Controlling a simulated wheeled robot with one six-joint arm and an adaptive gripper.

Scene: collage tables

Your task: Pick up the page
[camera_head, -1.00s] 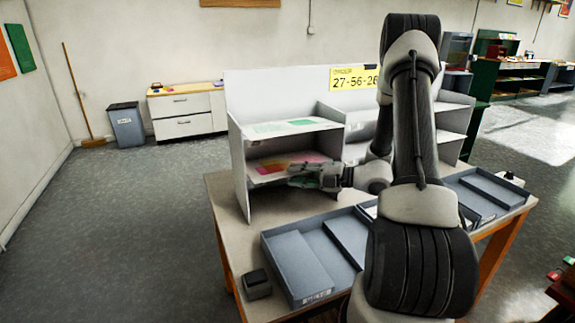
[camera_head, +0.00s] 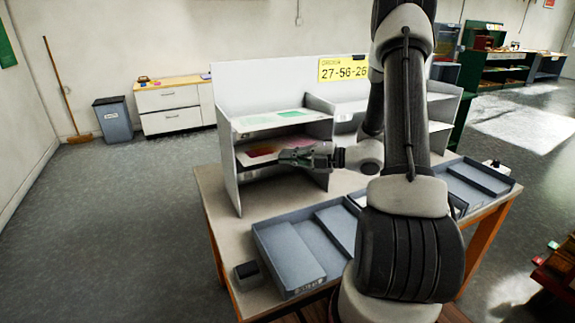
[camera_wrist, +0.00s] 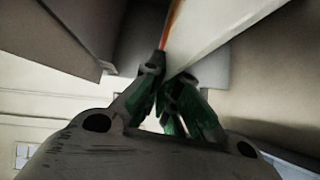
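A page (camera_head: 258,153) with pink, red and yellowish colours lies in the lower left compartment of the grey shelf unit (camera_head: 227,165). My gripper (camera_head: 284,157) reaches into that compartment from the right, at the page's near right edge. The wrist view shows the green-padded fingers (camera_wrist: 168,82) close together on either side of the page's thin edge, with its red-orange side (camera_wrist: 172,22) showing. The gripper appears shut on the page. The page's far part is in shadow, and its right part is covered by the gripper.
Another page (camera_head: 290,114) with green areas lies on the shelf board above. Grey-blue trays (camera_head: 262,238) line the table's front, with a small dark box (camera_head: 247,271) at the left corner. The shelf's side walls and upper board stand close around my gripper.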

